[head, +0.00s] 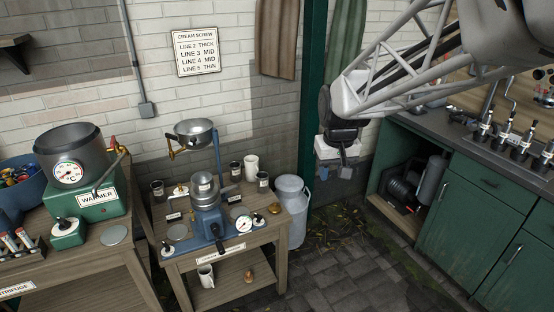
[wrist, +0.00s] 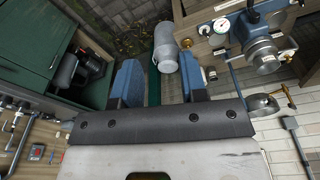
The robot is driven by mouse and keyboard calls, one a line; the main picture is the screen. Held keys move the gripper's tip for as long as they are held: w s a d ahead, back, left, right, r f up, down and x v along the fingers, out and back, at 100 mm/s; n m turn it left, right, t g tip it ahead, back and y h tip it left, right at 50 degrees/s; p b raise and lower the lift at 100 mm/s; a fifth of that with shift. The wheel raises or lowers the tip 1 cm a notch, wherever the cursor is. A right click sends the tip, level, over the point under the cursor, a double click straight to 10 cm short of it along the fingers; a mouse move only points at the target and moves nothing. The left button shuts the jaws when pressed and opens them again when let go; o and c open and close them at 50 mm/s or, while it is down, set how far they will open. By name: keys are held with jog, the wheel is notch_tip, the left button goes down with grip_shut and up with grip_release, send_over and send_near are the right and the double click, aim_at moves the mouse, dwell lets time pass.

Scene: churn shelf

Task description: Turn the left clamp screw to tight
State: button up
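The blue separator machine (head: 208,222) with a stacked silver bowl (head: 204,187) stands on a small wooden table. It also shows in the wrist view (wrist: 262,48). Small knobs sit around its base, one at the front left (head: 167,249) and one at the front (head: 220,246). I cannot tell for sure which part is the left clamp screw, nor how tight it is. My gripper (head: 336,173) hangs in the air right of the table, beyond the milk can and apart from the machine. In the wrist view its two blue fingers (wrist: 160,85) stand apart with nothing between them.
A grey milk can (head: 291,208) stands at the table's right side. A steel supply bowl (head: 195,132) and several jars stand at the table's back. A green warmer (head: 98,205) is at the left. A green cabinet (head: 462,210) stands at the right.

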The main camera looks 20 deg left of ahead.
jog(key=w+a+f+n, duration=0.1)
jog(key=w+a+f, duration=0.15)
jog(key=a, duration=0.55)
jog(key=w+a+f+n, duration=0.1)
jog(key=w+a+f, duration=0.1)
jog(key=a+f, duration=0.35)
jog(key=n+g, duration=0.1)
jog(key=n, duration=0.5)
send_near(165, 244)
jog(key=shift+w+d+f+h, duration=0.1)
jog(key=shift+w+f+h, duration=0.2)
jog(key=shift+w+f, duration=0.1)
jog(key=shift+s+a+f, duration=0.2)
jog(key=shift+a+f, duration=0.05)
jog(key=shift+a, duration=0.05)
jog(key=shift+f, duration=0.15)
jog(key=shift+f, duration=3.75)
jog(key=shift+c, duration=0.3)
